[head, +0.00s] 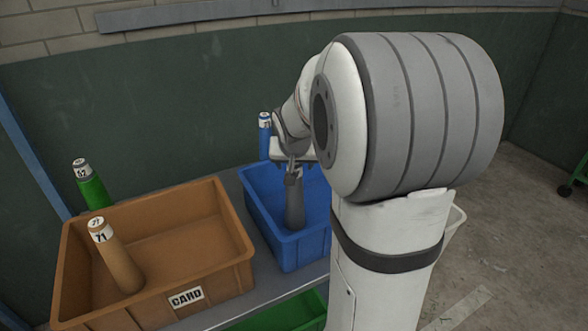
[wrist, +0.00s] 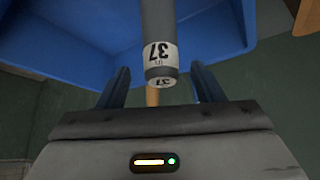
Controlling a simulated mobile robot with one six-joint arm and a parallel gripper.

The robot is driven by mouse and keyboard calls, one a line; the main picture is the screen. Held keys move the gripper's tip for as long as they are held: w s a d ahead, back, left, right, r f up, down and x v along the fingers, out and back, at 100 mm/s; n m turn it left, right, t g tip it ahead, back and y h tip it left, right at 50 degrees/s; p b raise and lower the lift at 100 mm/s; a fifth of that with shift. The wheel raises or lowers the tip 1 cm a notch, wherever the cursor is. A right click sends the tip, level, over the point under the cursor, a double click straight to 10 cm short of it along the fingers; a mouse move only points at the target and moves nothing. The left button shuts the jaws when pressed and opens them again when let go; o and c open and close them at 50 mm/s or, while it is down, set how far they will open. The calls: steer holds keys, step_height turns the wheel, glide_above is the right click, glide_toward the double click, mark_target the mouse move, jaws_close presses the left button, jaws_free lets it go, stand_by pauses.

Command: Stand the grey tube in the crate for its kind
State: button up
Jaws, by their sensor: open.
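The grey tube (head: 295,205) stands close to upright inside the blue crate (head: 290,248), its lower part against the crate's inside. In the wrist view the grey tube (wrist: 155,20) has a white end band reading 37, and the blue crate (wrist: 60,30) lies behind it. My gripper (head: 293,160) is above the blue crate at the tube's top end. In the wrist view my gripper (wrist: 160,80) is open, with a finger on each side of the tube's labelled end and gaps showing. The tube is not gripped.
A brown crate (head: 165,207) labelled CARD stands to the left with a tan tube (head: 118,262) marked 71 in it. A green tube (head: 90,188) stands behind that crate. A blue tube (head: 264,140) stands at the blue crate's back. A green crate (head: 290,315) is below the shelf.

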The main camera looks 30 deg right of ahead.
steer(key=v, duration=0.5)
steer(key=s+a+f+n+g+y, duration=0.1)
steer(key=s+a+f+n, duration=0.1)
steer(key=s+a, duration=0.5)
steer(key=s+a+f+n+g+y, duration=0.2)
steer(key=s+a, duration=0.5)
steer(key=s, duration=0.6)
steer(key=shift+s+f+n+g, duration=0.3)
steer(key=shift+s+f+n, duration=0.15)
steer(key=shift+n, duration=0.25)
